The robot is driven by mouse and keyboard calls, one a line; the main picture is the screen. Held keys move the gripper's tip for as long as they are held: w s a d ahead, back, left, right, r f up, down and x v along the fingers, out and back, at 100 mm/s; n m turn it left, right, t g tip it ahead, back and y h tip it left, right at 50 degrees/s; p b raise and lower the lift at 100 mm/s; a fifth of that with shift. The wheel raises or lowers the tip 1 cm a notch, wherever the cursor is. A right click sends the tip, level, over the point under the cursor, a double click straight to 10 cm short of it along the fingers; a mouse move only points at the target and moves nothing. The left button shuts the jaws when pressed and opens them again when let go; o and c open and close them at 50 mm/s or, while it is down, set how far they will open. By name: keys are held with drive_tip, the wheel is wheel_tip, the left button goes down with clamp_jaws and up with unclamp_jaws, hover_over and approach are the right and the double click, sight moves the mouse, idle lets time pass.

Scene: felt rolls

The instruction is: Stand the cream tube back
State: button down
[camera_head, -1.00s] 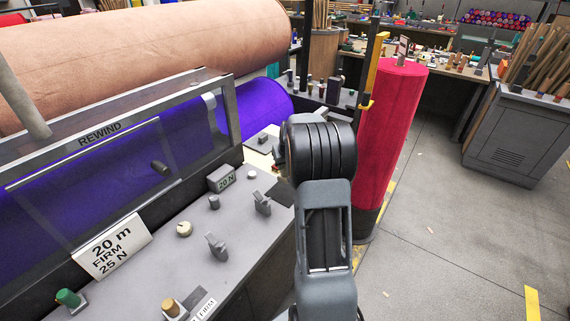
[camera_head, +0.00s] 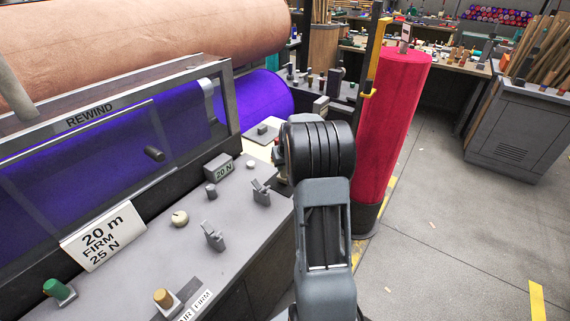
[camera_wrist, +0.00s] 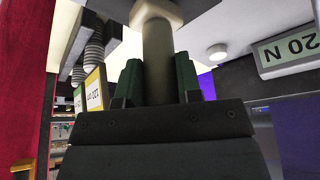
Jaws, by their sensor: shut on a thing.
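My gripper (camera_wrist: 158,88) is shut on a slim cylinder, which I take to be the cream tube (camera_wrist: 157,50). It looks grey-beige in shade, with a wider cream collar at the top of the wrist view. Green finger pads press on it from both sides, and its other end is hidden behind the gripper body. In the head view my own wrist hides the fingers and the tube, beside the far right end of the grey control panel (camera_head: 232,225).
A tall red roll (camera_head: 393,125) stands upright just right of my arm, with a yellow-handled post beside it. Levers, knobs and a "20 N" display (camera_head: 219,167) cover the panel. A violet roll (camera_head: 252,100) lies behind a clear guard. Open floor lies right.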

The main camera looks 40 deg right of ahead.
drive_tip(key=shift+f+b, duration=0.45)
drive_tip(key=shift+f, duration=0.05)
idle(0.4)
drive_tip(key=c, duration=0.7)
unclamp_jaws()
drive_tip(key=shift+r, duration=0.1)
drive_tip(key=b+v, duration=0.1)
drive_tip(key=v, duration=1.2)
drive_tip(key=shift+s+a+r, duration=0.1)
drive_tip(key=shift+r, duration=0.2)
